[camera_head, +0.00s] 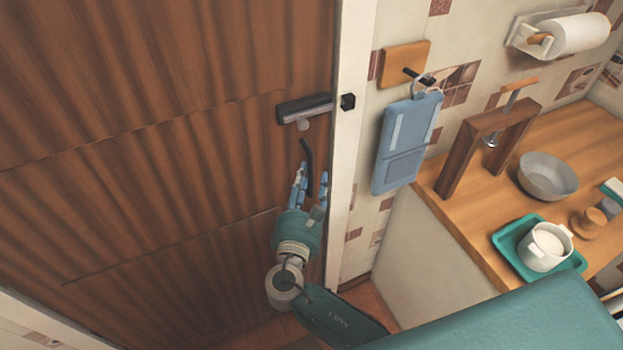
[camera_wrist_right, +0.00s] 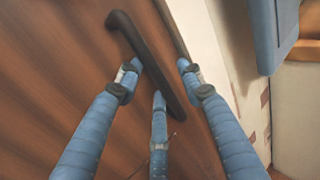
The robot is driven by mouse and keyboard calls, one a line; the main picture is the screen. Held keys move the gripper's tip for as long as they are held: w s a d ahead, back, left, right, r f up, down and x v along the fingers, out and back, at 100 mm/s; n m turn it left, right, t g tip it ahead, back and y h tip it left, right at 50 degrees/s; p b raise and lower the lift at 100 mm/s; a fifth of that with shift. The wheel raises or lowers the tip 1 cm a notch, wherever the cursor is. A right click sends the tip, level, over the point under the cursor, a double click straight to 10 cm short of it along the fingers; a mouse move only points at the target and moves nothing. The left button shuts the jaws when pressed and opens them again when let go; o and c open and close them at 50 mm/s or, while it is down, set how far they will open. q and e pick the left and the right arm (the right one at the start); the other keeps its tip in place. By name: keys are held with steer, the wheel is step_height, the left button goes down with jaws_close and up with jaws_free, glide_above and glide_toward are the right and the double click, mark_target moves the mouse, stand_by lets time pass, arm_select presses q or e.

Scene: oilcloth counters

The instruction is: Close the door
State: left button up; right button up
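The brown wooden door (camera_head: 150,130) fills the left of the head view, with its right edge along the white frame (camera_head: 345,170). I see no clear gap there, but I cannot tell whether it is fully shut. A dark bar-shaped handle (camera_head: 307,155) stands on the door near that edge; it also shows in the right wrist view (camera_wrist_right: 138,50). My right gripper (camera_head: 311,176) has its blue fingers spread and pointing at the door, around the lower part of the handle. Whether they touch it is unclear. My left gripper is not in view.
A dark grey latch piece (camera_head: 303,108) sits above the handle, with a black catch (camera_head: 348,101) on the frame. Right of the frame hangs a blue board (camera_head: 407,145). A wooden counter (camera_head: 470,215) at right holds a grey bowl (camera_head: 548,180) and a white pot (camera_head: 545,256).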

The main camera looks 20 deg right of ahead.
steer(key=shift+d+r, duration=0.1)
steer(key=shift+d, duration=0.1)
steer(key=shift+s+a+r, duration=0.1)
steer(key=shift+s, duration=0.1)
steer(key=shift+s+a, duration=0.15)
steer(key=shift+s, duration=0.1)
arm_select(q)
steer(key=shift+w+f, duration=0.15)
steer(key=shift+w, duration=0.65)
arm_select(e)
steer(key=v, duration=1.1)
steer(key=shift+s+a, duration=0.1)
